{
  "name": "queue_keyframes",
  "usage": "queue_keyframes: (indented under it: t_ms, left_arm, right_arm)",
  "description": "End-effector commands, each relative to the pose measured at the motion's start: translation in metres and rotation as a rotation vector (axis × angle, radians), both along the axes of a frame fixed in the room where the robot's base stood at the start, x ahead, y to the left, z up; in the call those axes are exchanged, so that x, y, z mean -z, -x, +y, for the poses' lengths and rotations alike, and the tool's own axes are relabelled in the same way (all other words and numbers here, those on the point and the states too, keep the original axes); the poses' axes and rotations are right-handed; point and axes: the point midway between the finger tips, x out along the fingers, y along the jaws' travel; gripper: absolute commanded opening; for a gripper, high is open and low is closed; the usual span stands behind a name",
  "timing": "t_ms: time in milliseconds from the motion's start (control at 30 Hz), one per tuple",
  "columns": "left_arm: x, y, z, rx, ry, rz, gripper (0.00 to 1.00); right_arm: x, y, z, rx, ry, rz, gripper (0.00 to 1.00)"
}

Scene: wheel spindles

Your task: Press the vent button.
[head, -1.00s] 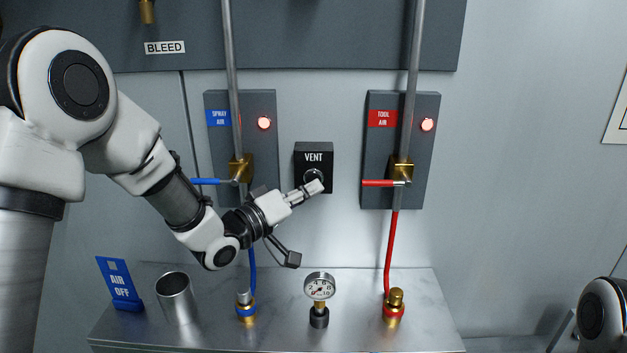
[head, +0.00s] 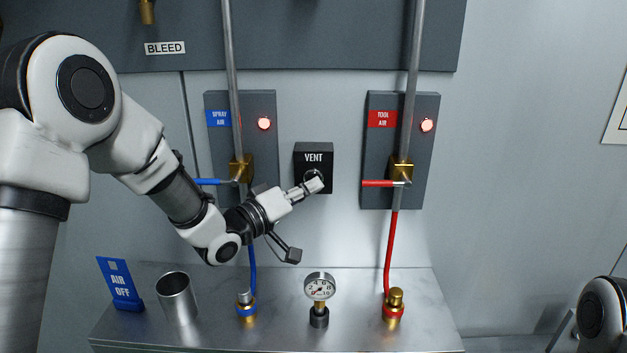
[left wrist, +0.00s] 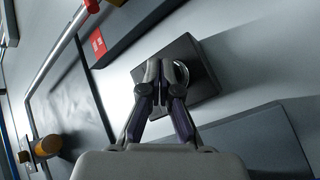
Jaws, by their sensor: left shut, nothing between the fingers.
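The vent box (head: 314,152) is a black box on the wall, labelled VENT, with a round metallic button on its lower front. My left gripper (head: 318,184) is shut and empty, its fingertips over the button in the head view. The button is mostly hidden behind the fingers there. In the left wrist view the closed fingertips (left wrist: 156,66) lie against or just in front of the vent box (left wrist: 196,68), and the silver edge of the button (left wrist: 181,74) shows beside them. I cannot tell whether the button is pushed in. My right gripper is not in view.
The spray air panel (head: 263,155) with a blue lever (head: 208,182) is left of the box. The tool air panel (head: 428,165) with a red lever (head: 377,183) is right. Both lamps glow red. Below, a metal shelf (head: 350,282) holds a gauge (head: 320,286), a cup (head: 177,297) and couplings.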

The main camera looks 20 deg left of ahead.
Motion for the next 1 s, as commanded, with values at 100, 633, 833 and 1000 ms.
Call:
queue_keyframes:
  t_ms: [100,633,833,1000]
  left_arm:
    - [0.000,-0.002,0.001,0.000,0.000,0.000,0.00]
    - [0.000,-0.005,0.002,-0.001,0.000,-0.001,0.00]
    - [0.000,-0.002,0.000,0.000,0.001,-0.001,0.00]
    - [0.000,0.008,-0.002,0.000,0.000,-0.002,0.00]
  right_arm:
    - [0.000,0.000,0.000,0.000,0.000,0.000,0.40]
    - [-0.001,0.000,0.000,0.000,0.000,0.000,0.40]
    - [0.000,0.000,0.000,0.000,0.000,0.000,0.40]
    - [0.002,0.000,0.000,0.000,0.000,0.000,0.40]
